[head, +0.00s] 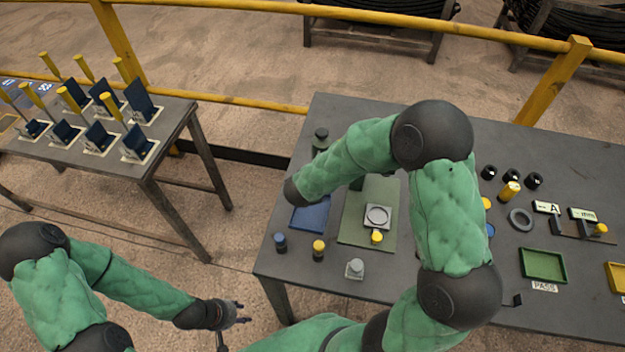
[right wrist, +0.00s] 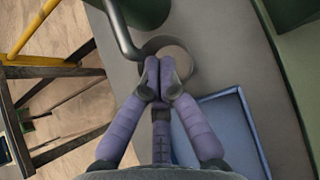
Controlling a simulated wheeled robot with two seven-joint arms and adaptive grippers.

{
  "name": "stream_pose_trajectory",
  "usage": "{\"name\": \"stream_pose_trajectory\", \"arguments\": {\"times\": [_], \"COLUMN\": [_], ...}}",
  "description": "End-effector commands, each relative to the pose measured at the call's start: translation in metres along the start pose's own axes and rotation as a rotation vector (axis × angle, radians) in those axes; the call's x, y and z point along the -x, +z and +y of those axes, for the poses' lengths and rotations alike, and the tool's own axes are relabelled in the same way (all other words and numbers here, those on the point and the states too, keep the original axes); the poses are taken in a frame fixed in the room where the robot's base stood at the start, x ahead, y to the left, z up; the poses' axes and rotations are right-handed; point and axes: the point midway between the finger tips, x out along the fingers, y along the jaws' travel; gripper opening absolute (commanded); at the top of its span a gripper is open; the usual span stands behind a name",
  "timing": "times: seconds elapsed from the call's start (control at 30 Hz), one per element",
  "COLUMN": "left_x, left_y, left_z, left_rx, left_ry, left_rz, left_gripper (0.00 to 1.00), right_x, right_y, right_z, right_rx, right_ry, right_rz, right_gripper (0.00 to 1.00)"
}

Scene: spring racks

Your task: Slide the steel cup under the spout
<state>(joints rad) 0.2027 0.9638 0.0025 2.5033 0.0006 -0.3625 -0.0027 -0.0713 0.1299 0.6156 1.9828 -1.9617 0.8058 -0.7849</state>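The steel cup (right wrist: 178,56) shows in the right wrist view as a round, open-topped grey vessel on the grey table. A bent grey pipe, apparently the spout (right wrist: 122,32), comes in beside it at upper left; I cannot tell whether its end is over the cup. My right gripper (right wrist: 160,66) has its fingers drawn together, tips at the cup's near side, covering part of it; contact is unclear. In the head view my right arm hides this gripper and the cup. My left gripper (head: 243,312) is empty, fingers apart, in front of the table.
A blue tray (head: 309,216) lies near the right hand; it also shows in the right wrist view (right wrist: 238,120). A green mat (head: 356,236) with a pale square fixture (head: 366,220) lies beside it. Several small capped bottles stand along the table's front. A yellow rail runs behind.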

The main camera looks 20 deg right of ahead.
Motion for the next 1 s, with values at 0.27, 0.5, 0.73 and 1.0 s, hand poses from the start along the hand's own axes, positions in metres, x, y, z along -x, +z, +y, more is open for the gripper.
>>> {"name": "stream_pose_trajectory", "arguments": {"times": [0.27,0.5,0.73,1.0], "left_x": [-0.004,-0.004,-0.009,-0.007], "left_y": [0.0,0.0,0.0,0.0], "left_z": [-0.001,-0.001,-0.003,-0.003], "left_rx": [0.0,0.0,0.0,0.0], "left_ry": [0.0,0.0,0.0,0.0], "left_rz": [0.0,0.0,0.0,0.0], "left_gripper": [0.4,0.4,0.4,0.4], "right_x": [-0.012,-0.012,-0.024,-0.022], "right_y": [0.001,0.001,0.011,0.011], "right_z": [0.0,0.0,-0.001,0.0], "right_rx": [0.0,0.0,-0.001,0.0], "right_ry": [0.0,0.0,-0.001,0.0], "right_rz": [-0.001,-0.001,0.0,0.0], "right_gripper": [0.0,0.0,0.0,0.0]}}
